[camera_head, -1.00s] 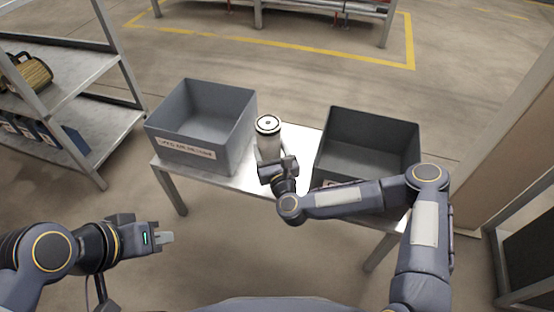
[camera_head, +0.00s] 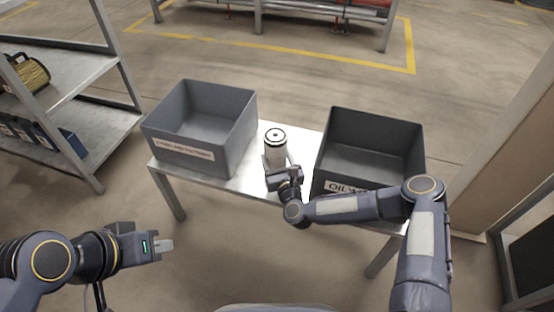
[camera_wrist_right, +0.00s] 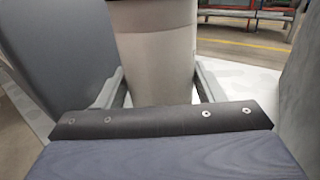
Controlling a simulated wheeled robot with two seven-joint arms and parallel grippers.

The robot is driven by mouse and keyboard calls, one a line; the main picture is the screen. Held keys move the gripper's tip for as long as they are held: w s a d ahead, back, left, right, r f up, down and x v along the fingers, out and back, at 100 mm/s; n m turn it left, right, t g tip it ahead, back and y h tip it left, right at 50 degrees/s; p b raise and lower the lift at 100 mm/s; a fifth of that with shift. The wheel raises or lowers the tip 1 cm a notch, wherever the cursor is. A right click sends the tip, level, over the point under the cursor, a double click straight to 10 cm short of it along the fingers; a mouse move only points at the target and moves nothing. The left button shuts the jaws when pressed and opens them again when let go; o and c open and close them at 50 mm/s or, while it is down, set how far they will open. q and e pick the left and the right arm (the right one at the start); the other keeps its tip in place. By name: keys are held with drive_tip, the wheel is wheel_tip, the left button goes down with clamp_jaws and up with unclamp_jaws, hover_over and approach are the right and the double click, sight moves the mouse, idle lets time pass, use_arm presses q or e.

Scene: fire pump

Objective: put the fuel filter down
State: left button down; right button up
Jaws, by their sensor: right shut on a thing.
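The fuel filter (camera_head: 275,146) is a white cylinder with a black ring on top. It stands upright between the two bins, over the metal table. My right gripper (camera_head: 279,165) is shut on it from the near side. In the right wrist view the filter (camera_wrist_right: 155,55) fills the middle, with a finger on each side of it. I cannot tell whether its base touches the table. My left gripper (camera_head: 162,246) is off the table at the lower left, holding nothing visible; the gap between its fingers does not show.
A grey labelled bin (camera_head: 180,152) stands left of the filter. A darker bin (camera_head: 372,155), its label partly hidden by my right arm, stands on the right. Bare table (camera_head: 240,182) shows between them. A metal shelf (camera_head: 85,135) is at the far left.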

drive_tip(key=o, duration=1)
drive_tip(key=shift+f, duration=0.1)
drive_tip(key=shift+o, duration=0.2)
drive_tip(key=shift+s+r, duration=0.15)
drive_tip(key=shift+r, duration=0.05)
drive_tip(key=p+v, duration=0.2)
drive_tip(key=v, duration=0.9)
drive_tip(key=shift+s+d, duration=0.1)
drive_tip(key=shift+s, duration=0.25)
